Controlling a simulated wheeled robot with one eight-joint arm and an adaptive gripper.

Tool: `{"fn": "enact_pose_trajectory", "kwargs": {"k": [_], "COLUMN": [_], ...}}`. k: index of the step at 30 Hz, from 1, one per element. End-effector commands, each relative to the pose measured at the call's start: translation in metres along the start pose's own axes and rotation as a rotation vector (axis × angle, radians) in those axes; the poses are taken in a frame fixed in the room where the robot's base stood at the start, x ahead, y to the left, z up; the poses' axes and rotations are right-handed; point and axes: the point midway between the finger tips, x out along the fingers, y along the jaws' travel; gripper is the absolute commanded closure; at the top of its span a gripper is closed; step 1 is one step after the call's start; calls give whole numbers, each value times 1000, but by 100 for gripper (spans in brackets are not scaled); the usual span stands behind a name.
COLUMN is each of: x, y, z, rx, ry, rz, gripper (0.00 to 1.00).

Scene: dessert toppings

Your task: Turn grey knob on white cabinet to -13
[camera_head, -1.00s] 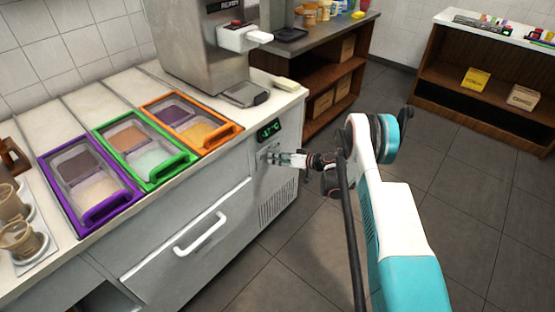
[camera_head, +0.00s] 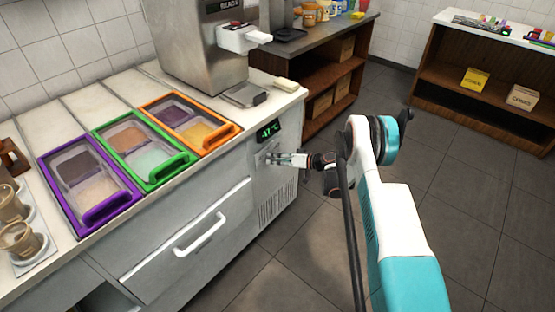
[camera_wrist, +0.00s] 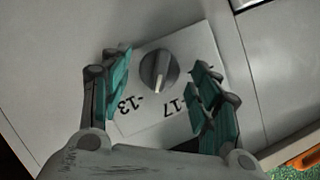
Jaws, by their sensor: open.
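The grey knob (camera_wrist: 159,71) sits on a white dial plate (camera_wrist: 181,123) in the wrist view, with a raised grip across its middle. The labels -13 and -17 show upside down below it, -13 to the left and -17 to the right. My gripper (camera_wrist: 164,68) is open, with one teal-padded finger on each side of the knob and a visible gap to it. In the head view my gripper (camera_head: 288,159) is at the front of the white cabinet (camera_head: 212,203), below a display (camera_head: 267,131) that reads about -17 °C. The knob is too small to make out there.
On the counter are purple (camera_head: 55,190), green (camera_head: 110,135) and orange (camera_head: 160,106) topping trays. A drawer handle (camera_head: 201,235) sticks out left of my gripper. A vent (camera_head: 278,207) lies below it. The floor to the right is clear.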

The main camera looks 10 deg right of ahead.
Motion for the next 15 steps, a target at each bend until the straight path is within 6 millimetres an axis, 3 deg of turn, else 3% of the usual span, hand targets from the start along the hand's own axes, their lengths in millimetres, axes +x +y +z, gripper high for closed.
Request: {"fn": "enact_pose_trajectory", "kwargs": {"k": [8,15], "x": [-15,-62], "y": [1,1], "z": [0,0], "rx": [1,1], "ry": [1,2], "rz": [2,3], "gripper": [44,44]}}
